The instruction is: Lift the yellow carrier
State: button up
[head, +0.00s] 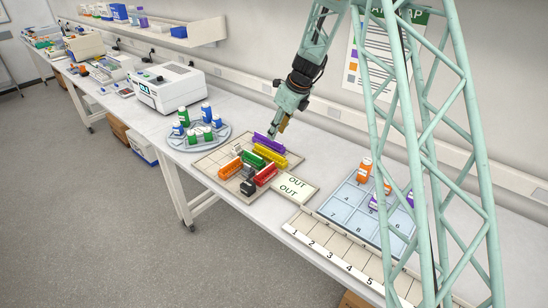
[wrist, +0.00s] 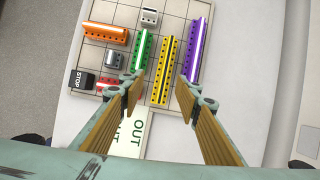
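The yellow carrier (head: 270,156) lies on the gridded board between the purple carrier (head: 269,144) and the green carrier (head: 255,160). In the wrist view the yellow carrier (wrist: 165,72) is a long bar between the green one (wrist: 141,50) on its left and the purple one (wrist: 197,50) on its right. My gripper (head: 275,135) is above the board near the purple and yellow carriers. In the wrist view my gripper (wrist: 161,92) is open and empty, its fingers spread to either side of the yellow carrier's near end. I cannot tell the remaining height.
An orange carrier (head: 230,169), a red carrier (head: 266,174) and small grey and white blocks share the board. A dark STOP block (wrist: 80,80) and OUT pads (head: 292,188) are at its near edge. A bottle carousel (head: 172,143) stands left, a blue numbered tray (head: 350,202) right.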

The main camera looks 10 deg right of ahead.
aim_at(270, 152)
jog(key=shift+w+d+f+m, duration=0.2)
jog(key=shift+d+f+m, duration=0.1)
jog(key=shift+f, duration=0.25)
jog(key=shift+w+d+f+m, duration=0.2)
jog(key=shift+d+f, duration=0.05)
jog(key=shift+f, duration=0.25)
jog(key=shift+f, duration=0.1)
jog(key=shift+x, duration=4.2)
jog(key=shift+a, duration=0.1)
jog(key=shift+x, duration=2.6)
jog(key=shift+w, duration=0.1)
jog(key=c, duration=0.7)
